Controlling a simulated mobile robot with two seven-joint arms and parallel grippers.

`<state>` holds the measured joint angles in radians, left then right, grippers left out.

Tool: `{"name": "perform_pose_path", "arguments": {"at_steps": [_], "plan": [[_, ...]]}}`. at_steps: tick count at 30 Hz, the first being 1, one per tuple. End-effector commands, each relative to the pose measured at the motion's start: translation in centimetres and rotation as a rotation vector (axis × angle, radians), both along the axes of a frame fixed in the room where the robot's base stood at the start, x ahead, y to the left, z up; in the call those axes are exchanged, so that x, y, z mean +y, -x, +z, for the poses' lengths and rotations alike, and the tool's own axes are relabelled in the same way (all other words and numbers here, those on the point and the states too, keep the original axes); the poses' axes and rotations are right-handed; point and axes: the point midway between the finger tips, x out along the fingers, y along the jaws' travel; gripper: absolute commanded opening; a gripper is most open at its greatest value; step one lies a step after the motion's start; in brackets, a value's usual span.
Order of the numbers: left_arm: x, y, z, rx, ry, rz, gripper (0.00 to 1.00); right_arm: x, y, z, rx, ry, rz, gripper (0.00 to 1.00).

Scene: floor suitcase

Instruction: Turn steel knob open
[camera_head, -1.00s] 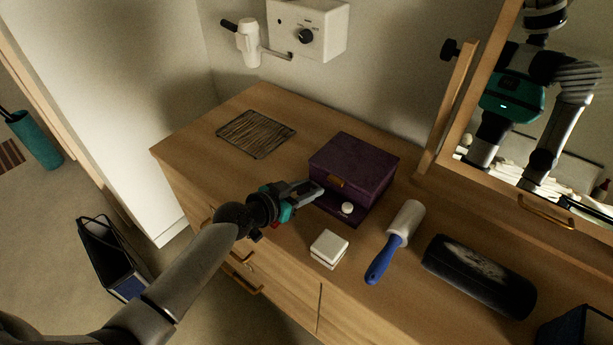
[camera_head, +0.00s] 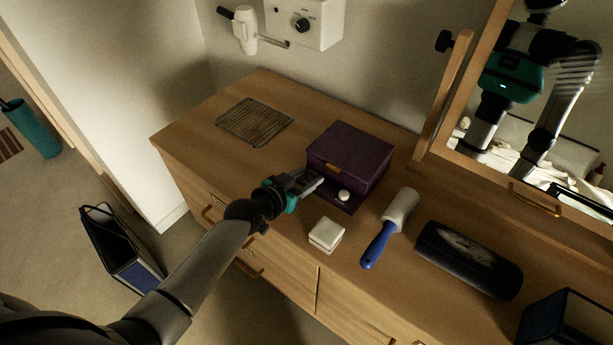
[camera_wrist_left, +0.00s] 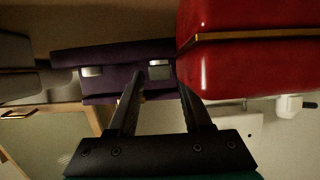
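A dark purple box (camera_head: 349,159) with a gold clasp stands on the dresser. A small pale round knob (camera_head: 344,195) shows at its low front part. In the left wrist view, which looks upside down, the purple front carries two silvery knobs, one (camera_wrist_left: 92,71) left of the fingers and one (camera_wrist_left: 159,70) between them. My left gripper (camera_head: 318,181) is open at the box's left front; it also shows in the left wrist view (camera_wrist_left: 160,80). Contact with the knob cannot be told. In the head view my fingers hide the left knob. My right gripper is out of view.
A glossy red case (camera_wrist_left: 245,50) looms close beside the fingers in the wrist view. A white small box (camera_head: 326,234), a blue-handled roller (camera_head: 379,244) and a black case (camera_head: 468,260) lie nearby.

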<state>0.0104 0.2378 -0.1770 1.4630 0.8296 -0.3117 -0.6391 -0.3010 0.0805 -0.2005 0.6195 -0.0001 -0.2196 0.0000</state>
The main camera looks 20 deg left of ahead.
Motion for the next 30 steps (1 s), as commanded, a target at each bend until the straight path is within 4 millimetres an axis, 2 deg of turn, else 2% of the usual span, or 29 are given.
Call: {"name": "perform_pose_path", "arguments": {"at_steps": [8, 13, 30], "plan": [[0.0, 0.1, 0.0, 0.0, -0.002, -0.001, 0.5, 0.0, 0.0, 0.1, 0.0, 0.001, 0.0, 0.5], [0.5, 1.3, 0.6, 0.002, -0.004, -0.001, 0.5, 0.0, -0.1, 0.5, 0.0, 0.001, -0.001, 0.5], [3.4, 9.9, 4.3, 0.003, -0.004, -0.002, 0.5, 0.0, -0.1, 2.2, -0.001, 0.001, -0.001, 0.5]]}}
